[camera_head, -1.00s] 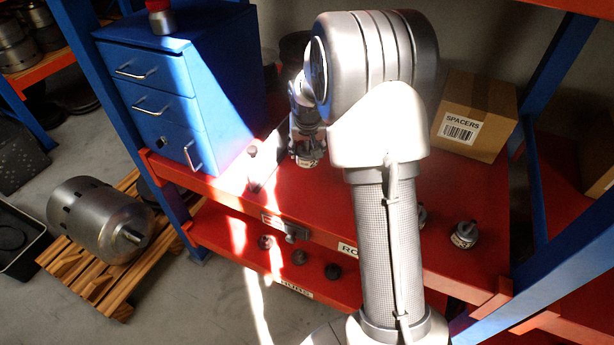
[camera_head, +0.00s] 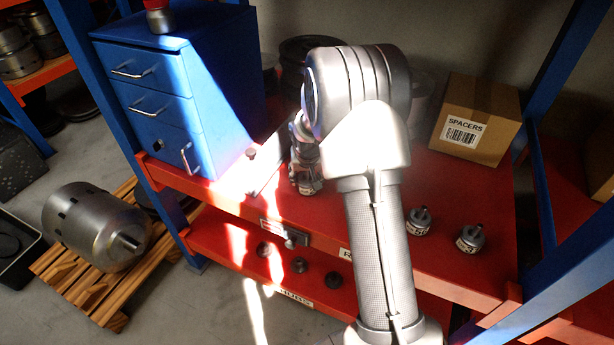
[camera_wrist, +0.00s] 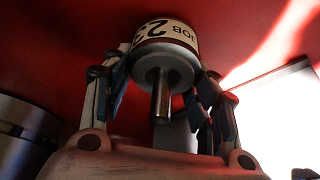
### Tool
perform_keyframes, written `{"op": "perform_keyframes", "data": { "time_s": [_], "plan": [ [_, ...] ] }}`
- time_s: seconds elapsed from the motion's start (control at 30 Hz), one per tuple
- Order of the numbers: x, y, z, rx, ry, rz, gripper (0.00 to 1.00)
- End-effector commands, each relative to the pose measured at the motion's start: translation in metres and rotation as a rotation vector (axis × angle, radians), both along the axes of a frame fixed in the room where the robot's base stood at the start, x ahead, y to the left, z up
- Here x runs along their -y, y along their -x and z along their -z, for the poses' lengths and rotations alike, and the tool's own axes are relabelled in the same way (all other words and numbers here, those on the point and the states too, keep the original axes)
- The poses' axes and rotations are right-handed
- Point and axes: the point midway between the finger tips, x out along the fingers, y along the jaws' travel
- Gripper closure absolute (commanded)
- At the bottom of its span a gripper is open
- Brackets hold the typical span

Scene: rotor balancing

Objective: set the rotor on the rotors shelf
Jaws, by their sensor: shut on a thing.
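My gripper (camera_head: 304,160) is shut on a rotor (camera_head: 310,186), a small metal cylinder with a white label band. In the wrist view the rotor (camera_wrist: 166,50) sits between the fingers (camera_wrist: 160,80), its shaft pointing toward the camera and its label reading "JOB 23". It is over the red upper shelf (camera_head: 385,262), whose partly hidden label starts with "R". I cannot tell whether the rotor touches the shelf. Two similar rotors stand on this shelf to the right, one (camera_head: 419,221) left of the other (camera_head: 470,238).
A blue drawer cabinet (camera_head: 160,95) stands at the left, and a cardboard SPACERS box (camera_head: 490,105) at the back right. Several dark hubs (camera_head: 299,265) are on the lower shelf. Free shelf surface lies between my gripper and the standing rotors.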

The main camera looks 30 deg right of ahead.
Motion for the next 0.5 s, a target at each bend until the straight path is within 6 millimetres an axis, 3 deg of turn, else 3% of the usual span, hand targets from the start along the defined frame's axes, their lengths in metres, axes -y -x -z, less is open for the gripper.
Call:
{"op": "perform_keyframes", "data": {
  "time_s": [0.2, 0.23, 0.5],
  "plan": [
    [0.0005, -0.0018, 0.0012, 0.005, 0.001, 0.000, 1.00],
    [0.0000, -0.0001, 0.0023, 0.000, 0.000, 0.000, 0.44],
    [0.0000, -0.0001, 0.0018, 0.000, 0.000, 0.000, 0.26]
  ]
}}
